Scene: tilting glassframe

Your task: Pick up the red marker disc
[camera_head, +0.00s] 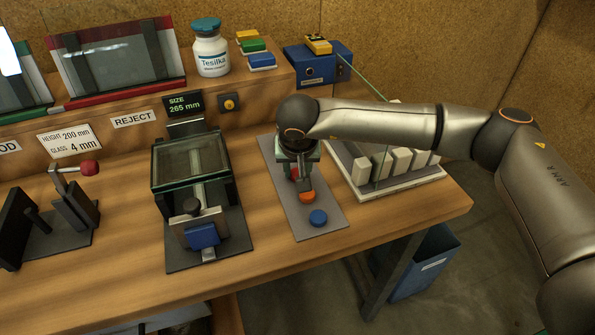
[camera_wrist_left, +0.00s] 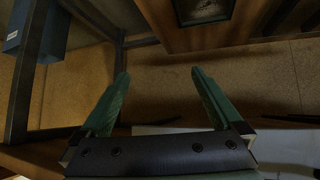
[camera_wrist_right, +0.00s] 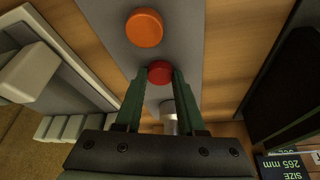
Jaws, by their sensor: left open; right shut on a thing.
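The red marker disc (camera_wrist_right: 160,72) sits between the fingertips of my right gripper (camera_wrist_right: 159,80) in the right wrist view. In the head view my right gripper (camera_head: 302,184) points down over the grey strip (camera_head: 324,232), and only a bit of the red disc (camera_head: 294,174) shows beside its fingers. The gripper is shut on this disc; I cannot tell whether the disc is clear of the strip. My left gripper (camera_wrist_left: 160,77) is open and empty in the left wrist view, away from the discs, and is outside the head view.
An orange disc (camera_head: 307,197) and a blue disc (camera_head: 318,218) lie nearer on the strip. A pale cylinder (camera_wrist_right: 168,108) shows behind the red disc. A slotted rack (camera_head: 402,183) stands right of the strip, a glass clamp fixture (camera_head: 203,238) left. The front tabletop is clear.

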